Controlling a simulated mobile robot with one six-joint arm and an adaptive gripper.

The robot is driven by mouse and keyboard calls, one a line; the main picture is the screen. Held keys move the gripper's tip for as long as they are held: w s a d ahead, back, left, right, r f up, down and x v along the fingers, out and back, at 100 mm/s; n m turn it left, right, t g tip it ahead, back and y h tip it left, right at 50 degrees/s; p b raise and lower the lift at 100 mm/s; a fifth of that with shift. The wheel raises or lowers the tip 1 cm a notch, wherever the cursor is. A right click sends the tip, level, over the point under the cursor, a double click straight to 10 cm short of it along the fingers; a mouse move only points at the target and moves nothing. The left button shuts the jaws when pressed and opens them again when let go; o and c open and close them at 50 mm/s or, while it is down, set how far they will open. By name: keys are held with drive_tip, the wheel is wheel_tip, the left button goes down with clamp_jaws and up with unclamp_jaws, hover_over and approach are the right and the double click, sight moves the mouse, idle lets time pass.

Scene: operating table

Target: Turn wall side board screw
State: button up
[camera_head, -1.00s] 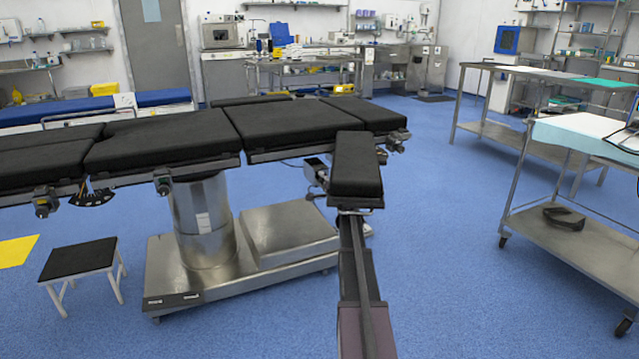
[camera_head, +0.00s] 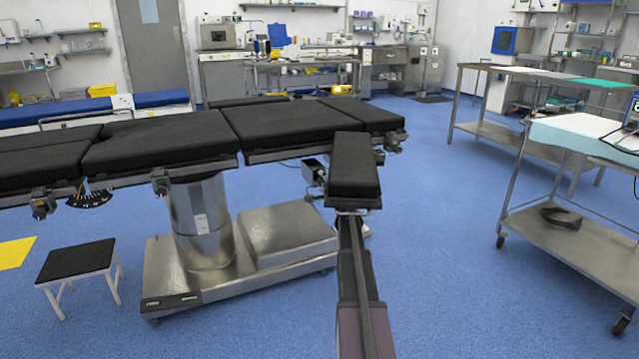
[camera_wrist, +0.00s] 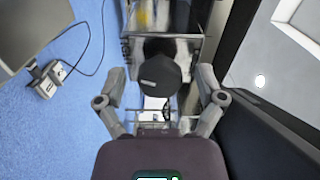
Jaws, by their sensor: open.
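In the wrist view a round dark knob (camera_wrist: 160,75) stands in the middle, in front of metal parts. I cannot tell for certain whether it is the side board screw. My gripper (camera_wrist: 161,85) is open, with one grey finger to the left of the knob and one to the right. Gaps show on both sides, and nothing is held. In the head view the operating table (camera_head: 160,137) has black pads, and a short side board (camera_head: 354,165) sticks out toward me. My gripper cannot be made out in the head view.
A small black-topped stool (camera_head: 76,260) stands at the left. A steel cart (camera_head: 575,235) with a pale blue cover stands at the right. Blue floor between the operating table and the cart is clear. In the wrist view a dark padded surface (camera_wrist: 265,140) lies close at the right.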

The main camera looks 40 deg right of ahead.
drive_tip(key=v, duration=1.1)
drive_tip(key=shift+s, duration=0.15)
idle(0.3)
drive_tip(key=a+f+n+g+y+p, duration=0.2)
drive_tip(key=a+f+n+g+y, duration=0.25)
drive_tip(key=a, duration=1.25)
drive_tip(key=a+f+n+g+y+p, duration=0.1)
drive_tip(key=a+n+g+y+p, duration=0.4)
drive_tip(key=a, duration=1.2)
drive_tip(key=s+a+f+n+g+h+p, duration=0.2)
drive_tip(key=s+a+n+g+h+p, duration=0.25)
drive_tip(key=s+a+n+g, duration=0.9)
drive_tip(key=s+a+r+m+t+p, duration=0.1)
drive_tip(key=s+r+t+p, duration=0.1)
drive_tip(key=r+p, duration=1.6)
drive_tip(key=s+a+r+m+t+p, duration=0.1)
drive_tip(key=s+r+m+t+p, duration=0.1)
drive_tip(key=r+p, duration=1.6)
drive_tip(key=shift+s+a+r+t+h+p, duration=0.35)
drive_tip(key=shift+s+r+t, duration=0.1)
drive_tip(key=shift+s+t, duration=0.4)
